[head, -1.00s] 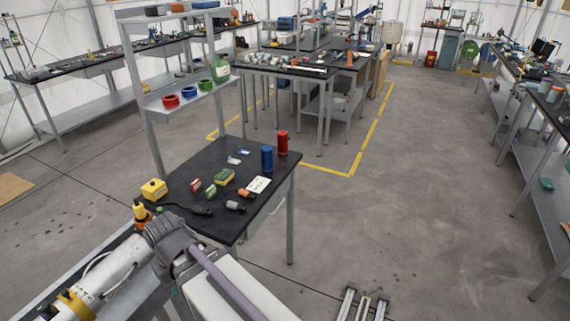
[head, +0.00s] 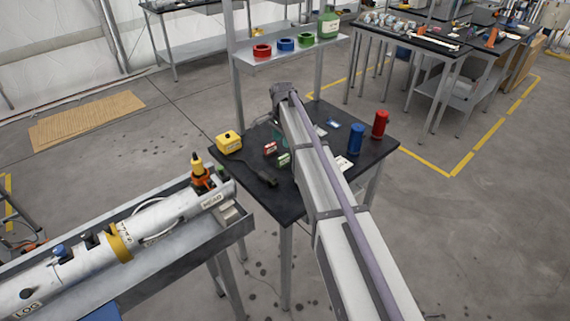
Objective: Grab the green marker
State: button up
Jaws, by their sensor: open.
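I cannot pick out a green marker in the head view. A small green box (head: 284,159) lies on the dark-topped table (head: 287,205), beside a red and white box (head: 270,149). My arm reaches up across the table from the lower right and covers part of its top. I cannot make out my gripper's fingers; the arm hides them. A small teal patch (head: 278,134) shows just left of the arm, too small to identify.
A yellow box (head: 229,141) and a dark cable-like tool (head: 262,175) lie left of the arm. A blue cylinder (head: 356,139) and a red cylinder (head: 380,124) stand right of it. A shelf (head: 290,50) with colored rings rises behind. Floor at right is clear.

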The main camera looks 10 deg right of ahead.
aim_at(284, 156)
notch_tip(284, 156, down, 10)
jog(key=b, duration=0.9)
jog(key=shift+d+f, duration=0.1)
jog(key=shift+f, duration=0.05)
jog(key=shift+r, duration=0.25)
grip_shut()
